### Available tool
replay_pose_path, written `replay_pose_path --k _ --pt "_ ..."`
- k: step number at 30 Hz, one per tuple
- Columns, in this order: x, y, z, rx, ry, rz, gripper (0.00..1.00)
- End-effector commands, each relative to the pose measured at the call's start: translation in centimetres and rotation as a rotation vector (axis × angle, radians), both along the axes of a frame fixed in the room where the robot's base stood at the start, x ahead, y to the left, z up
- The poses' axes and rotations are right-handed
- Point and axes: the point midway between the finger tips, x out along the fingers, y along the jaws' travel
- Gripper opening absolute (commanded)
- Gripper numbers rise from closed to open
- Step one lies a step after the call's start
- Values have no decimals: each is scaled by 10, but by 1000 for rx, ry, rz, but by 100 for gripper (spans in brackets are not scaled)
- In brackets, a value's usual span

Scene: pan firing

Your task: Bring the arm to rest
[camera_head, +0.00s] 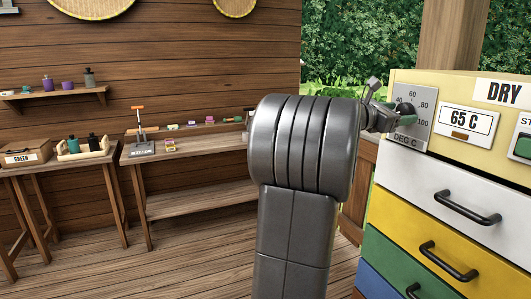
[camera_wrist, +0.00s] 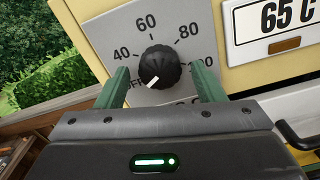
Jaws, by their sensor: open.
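My gripper (camera_wrist: 163,82) is open, with one green finger on each side of a black dial knob (camera_wrist: 160,66). The knob's white mark points to the lower left. I cannot tell whether the fingers touch the knob. The grey dial plate (camera_wrist: 118,30) around it reads 40, 60, 80 and 100. In the head view my gripper (camera_head: 394,112) is at the dial plate (camera_head: 416,134), and the knob is mostly hidden there. My bent arm stands in the middle of that view.
A cream panel (camera_head: 475,92) carries a 65 C display (camera_head: 468,121), a DRY label (camera_head: 498,92) and a green button (camera_head: 523,147). White, yellow, green and blue drawers with black handles sit below. Wooden tables (camera_head: 190,152) stand at the back left, with open floor before them.

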Motion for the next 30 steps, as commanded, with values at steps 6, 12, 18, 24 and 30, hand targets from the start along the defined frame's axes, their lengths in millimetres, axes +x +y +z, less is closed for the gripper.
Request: replay_pose_path --k 6,12,18,24,30 --pt "5 -12 0 0 0 0 62" --pt "5 -12 0 3 -7 1 62" --pt "4 -9 -1 2 -7 1 62" --pt "-4 13 -1 -1 0 4 62" --pt "-20 50 -2 0 -1 5 62"
